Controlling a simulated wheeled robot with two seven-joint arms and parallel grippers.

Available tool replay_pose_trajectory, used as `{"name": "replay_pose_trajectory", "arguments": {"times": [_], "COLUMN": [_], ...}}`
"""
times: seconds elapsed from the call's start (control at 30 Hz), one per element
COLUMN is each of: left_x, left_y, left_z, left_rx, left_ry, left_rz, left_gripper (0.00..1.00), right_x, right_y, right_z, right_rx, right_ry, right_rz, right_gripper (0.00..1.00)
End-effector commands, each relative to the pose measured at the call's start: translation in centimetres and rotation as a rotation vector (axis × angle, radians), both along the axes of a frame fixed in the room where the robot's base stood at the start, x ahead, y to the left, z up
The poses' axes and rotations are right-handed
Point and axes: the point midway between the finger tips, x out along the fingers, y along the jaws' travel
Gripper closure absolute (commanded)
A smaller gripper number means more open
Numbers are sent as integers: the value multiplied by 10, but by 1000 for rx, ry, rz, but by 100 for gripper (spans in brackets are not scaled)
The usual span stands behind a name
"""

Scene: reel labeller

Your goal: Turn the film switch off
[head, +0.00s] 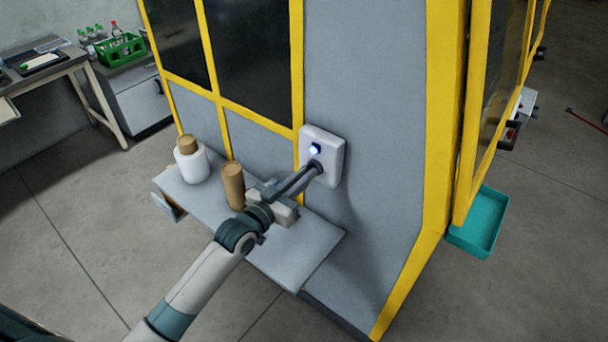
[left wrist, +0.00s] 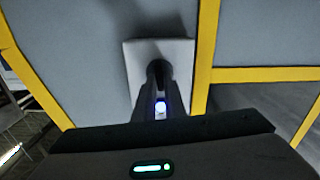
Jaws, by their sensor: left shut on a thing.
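The film switch is on a white box (head: 333,144) fixed to the grey machine panel. A lit blue-white lamp (head: 315,149) shows on the box, just above my fingertips. My left gripper (head: 316,167) reaches the lower part of the box and is shut on the dark switch knob, which the fingers mostly hide. In the left wrist view the box (left wrist: 182,60) is straight ahead. The dark knob (left wrist: 158,69) sits at the fingertips, and the lamp (left wrist: 160,107) glows between the fingers. Which way the knob points cannot be made out. My right gripper is not in view.
Yellow frame posts (head: 297,60) stand beside the box. A teal tray (head: 480,222) hangs at the right. The floor in front is clear.

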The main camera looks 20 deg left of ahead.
Motion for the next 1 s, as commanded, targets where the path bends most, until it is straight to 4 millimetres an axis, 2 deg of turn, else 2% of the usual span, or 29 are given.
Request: {"name": "replay_pose_trajectory", "arguments": {"times": [0.27, 1.0], "left_x": [0, 1], "left_y": [1, 4], "left_z": [1, -1], "left_rx": [-190, -848], "left_ry": [71, 308], "left_rz": [1, 1], "left_gripper": [100, 100], "right_x": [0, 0], "right_y": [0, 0], "right_z": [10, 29], "right_rx": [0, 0], "right_ry": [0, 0], "right_rz": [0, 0], "right_gripper": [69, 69]}}
